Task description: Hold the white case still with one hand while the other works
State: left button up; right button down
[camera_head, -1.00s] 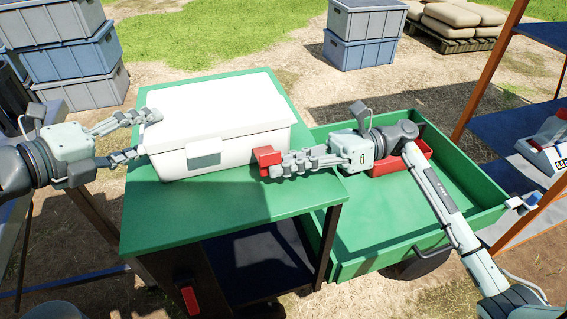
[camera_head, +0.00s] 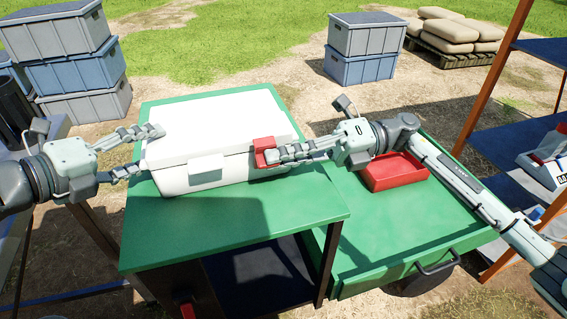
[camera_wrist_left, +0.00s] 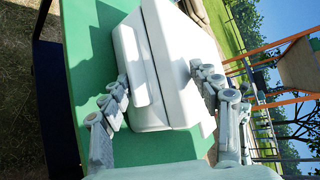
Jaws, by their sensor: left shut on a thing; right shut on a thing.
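The white case (camera_head: 215,120) sits on the green table (camera_head: 250,220), its lid down or nearly so. A pale latch flap (camera_head: 206,168) stands out from its front. My left gripper (camera_head: 147,150) is shut on the case's left end, one finger at the back side and one at the front. The left wrist view shows the case (camera_wrist_left: 165,60) between these fingers. My right gripper (camera_head: 268,153) is shut on a small red piece (camera_head: 262,144) at the front right of the case. Whether the red piece touches the case I cannot tell.
A green cart (camera_head: 400,240) stands to the right of the table, with a red tray (camera_head: 385,184) in it. A shelf with blue boards (camera_head: 500,148) is at the far right. Stacked crates (camera_head: 68,60) stand behind left. The table's front part is clear.

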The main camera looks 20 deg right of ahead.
pick_arm(q)
jog(key=shift+a+f, duration=0.15)
jog(key=shift+f, duration=0.25)
pick_arm(e)
jog(key=shift+w+r+m, duration=0.3)
jog(key=shift+w+m, duration=0.1)
jog(key=shift+m, duration=0.65)
jog(key=shift+w+r+m, duration=0.3)
jog(key=shift+w+m, duration=0.05)
jog(key=shift+m, duration=0.7)
jog(key=shift+r, duration=0.1)
jog(key=c, duration=1.6)
grip_release()
jog(key=shift+w, duration=0.1)
jog(key=shift+c, duration=0.2)
jog(key=shift+d, duration=0.4)
jog(key=d, duration=1.1)
jog(key=shift+d, duration=0.15)
